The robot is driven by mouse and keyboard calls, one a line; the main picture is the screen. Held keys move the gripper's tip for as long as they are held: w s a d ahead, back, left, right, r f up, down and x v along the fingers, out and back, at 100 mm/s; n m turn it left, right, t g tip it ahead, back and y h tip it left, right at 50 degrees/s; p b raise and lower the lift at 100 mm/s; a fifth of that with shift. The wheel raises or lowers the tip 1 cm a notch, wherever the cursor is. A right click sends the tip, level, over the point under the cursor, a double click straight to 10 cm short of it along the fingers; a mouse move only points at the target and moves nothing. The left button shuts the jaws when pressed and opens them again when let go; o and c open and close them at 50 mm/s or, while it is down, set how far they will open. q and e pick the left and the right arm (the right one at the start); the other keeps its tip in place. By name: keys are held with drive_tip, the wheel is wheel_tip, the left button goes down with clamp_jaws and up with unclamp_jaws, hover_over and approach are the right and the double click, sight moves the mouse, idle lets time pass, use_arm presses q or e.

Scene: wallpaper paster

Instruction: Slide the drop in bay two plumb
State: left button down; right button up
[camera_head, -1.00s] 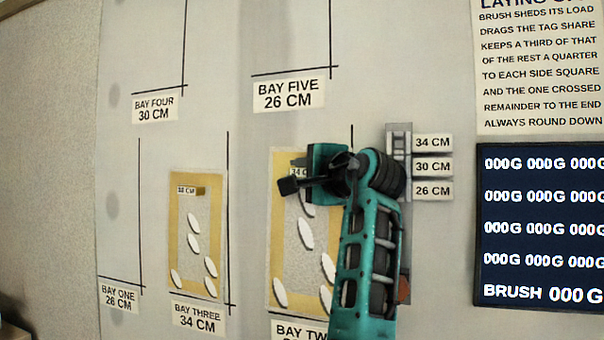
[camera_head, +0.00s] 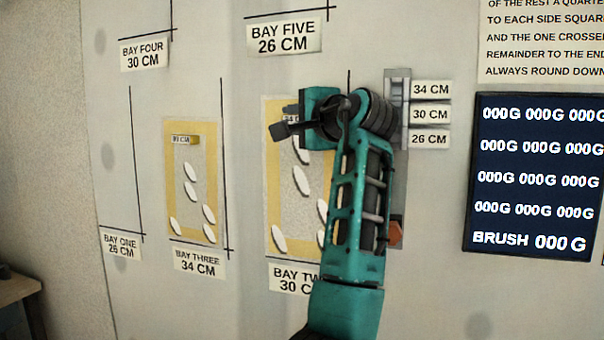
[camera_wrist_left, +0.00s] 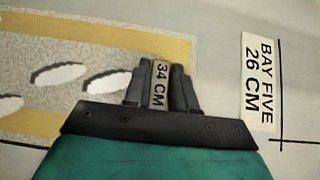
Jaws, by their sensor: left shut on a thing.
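The drop in bay two (camera_head: 272,185) is a grey speckled panel with a yellow border and white leaf shapes, flat on the wall. It also shows in the wrist view (camera_wrist_left: 110,25). Its right side is hidden by my left arm in the head view. My left gripper (camera_wrist_left: 161,72) is shut on the drop's small 34 CM tab (camera_wrist_left: 160,88) at its top end. In the head view the gripper (camera_head: 284,130) covers the drop's upper part. The bay two label (camera_head: 292,280) below is partly covered by my arm. A black vertical line (camera_head: 349,85) shows above the gripper. My right gripper is out of view.
Another yellow-bordered drop (camera_head: 172,190) hangs in bay three, left of a black line (camera_head: 223,150). A grey rail (camera_head: 398,85) with 34, 30 and 26 CM labels is right of my arm. A dark board (camera_head: 530,175) is farther right. Bay one is bare wall.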

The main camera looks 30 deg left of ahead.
use_arm(q)
drive_tip(key=shift+d+p, duration=0.1)
drive_tip(key=shift+p, duration=0.55)
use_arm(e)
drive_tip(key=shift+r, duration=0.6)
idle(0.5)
use_arm(q)
drive_tip(key=c, duration=0.8)
unclamp_jaws()
drive_tip(key=shift+c, duration=0.2)
drive_tip(key=shift+d, duration=0.15)
drive_tip(key=v, duration=1.2)
drive_tip(key=shift+s+d, duration=0.2)
drive_tip(key=shift+d, duration=0.1)
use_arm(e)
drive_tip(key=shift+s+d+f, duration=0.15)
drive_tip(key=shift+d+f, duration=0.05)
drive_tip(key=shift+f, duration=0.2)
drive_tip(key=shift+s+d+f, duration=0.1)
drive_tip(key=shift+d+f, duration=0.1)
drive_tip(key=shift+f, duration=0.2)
use_arm(q)
drive_tip(key=shift+f, duration=0.15)
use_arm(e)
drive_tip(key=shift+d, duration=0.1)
